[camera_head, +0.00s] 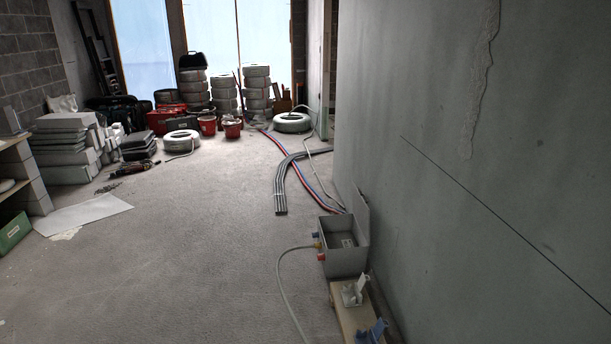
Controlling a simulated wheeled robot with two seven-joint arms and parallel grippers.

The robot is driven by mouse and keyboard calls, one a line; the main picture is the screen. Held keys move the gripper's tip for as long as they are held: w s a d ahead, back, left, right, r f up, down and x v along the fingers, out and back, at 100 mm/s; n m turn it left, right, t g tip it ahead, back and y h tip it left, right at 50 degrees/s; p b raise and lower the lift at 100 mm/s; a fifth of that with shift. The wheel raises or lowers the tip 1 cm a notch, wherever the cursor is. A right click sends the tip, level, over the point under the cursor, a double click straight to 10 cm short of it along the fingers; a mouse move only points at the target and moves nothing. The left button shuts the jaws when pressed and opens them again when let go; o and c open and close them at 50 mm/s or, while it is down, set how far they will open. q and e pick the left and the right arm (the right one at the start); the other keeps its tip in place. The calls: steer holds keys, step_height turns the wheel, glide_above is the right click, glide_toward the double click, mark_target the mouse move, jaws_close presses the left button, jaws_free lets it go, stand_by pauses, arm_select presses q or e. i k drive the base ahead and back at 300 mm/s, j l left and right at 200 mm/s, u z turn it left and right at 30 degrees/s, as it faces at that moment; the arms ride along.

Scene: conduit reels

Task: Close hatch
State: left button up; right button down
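A grey open-topped box (345,263) stands on the floor against the right-hand wall, right of centre in the head view. Its lid, the hatch (361,220), stands up along the wall side, so the box is open and its inside shows. A small pale label lies inside. Red and blue connectors (321,257) stick out of its left side, and a grey cable runs from there. Neither of my grippers is in view.
A board (346,318) with a pale bracket (353,291) and a blue fitting (374,332) lies just in front of the box. Conduits (281,190) run behind it. Reels (257,90) stand at the back, stacked slabs (64,150) at left. The middle floor is clear.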

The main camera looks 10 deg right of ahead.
mark_target(361, 211)
steer(key=i, duration=1.9)
steer(key=i+z, duration=0.1)
steer(key=i, duration=0.65)
steer(key=i+j, duration=0.15)
steer(key=i, duration=0.55)
steer(key=i+j+z, duration=0.15)
steer(key=i, duration=0.6)
steer(key=i+z, duration=0.25)
steer(key=k, duration=0.05)
